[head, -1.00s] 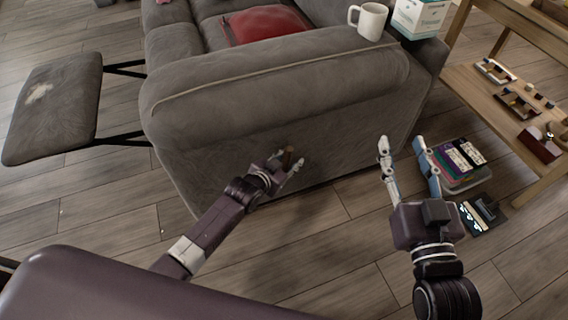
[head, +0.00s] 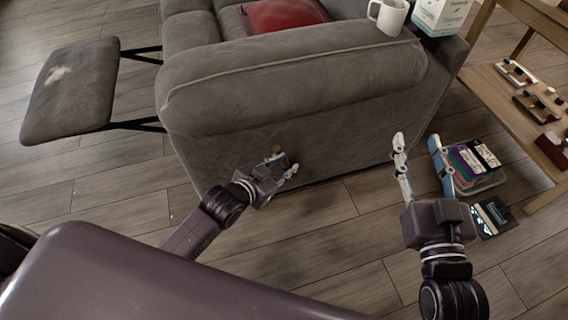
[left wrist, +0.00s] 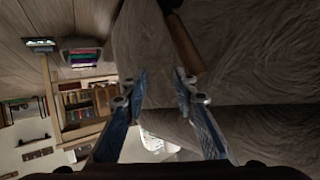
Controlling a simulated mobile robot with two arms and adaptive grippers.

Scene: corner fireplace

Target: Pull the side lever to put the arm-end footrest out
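The grey sofa (head: 290,85) stands with its near arm end toward me. Its footrest (head: 75,90), a grey pad with a pale patch, is out at the left on two black bars. The brown wooden side lever (left wrist: 185,42) shows in the left wrist view, close to the right-hand finger; I cannot tell if they touch. In the head view only its small brown end (head: 277,149) shows by the fingertips. My left gripper (head: 284,164) is open at the sofa's side; it also shows in the left wrist view (left wrist: 161,76). My right gripper (head: 417,140) is open and empty.
A white mug (head: 390,16) and a box (head: 440,14) stand on the sofa arm. A red cushion (head: 283,15) lies on the seat. A tray of colourful items (head: 478,178) and a wooden shelf (head: 500,100) are at the right. The floor before the sofa is clear.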

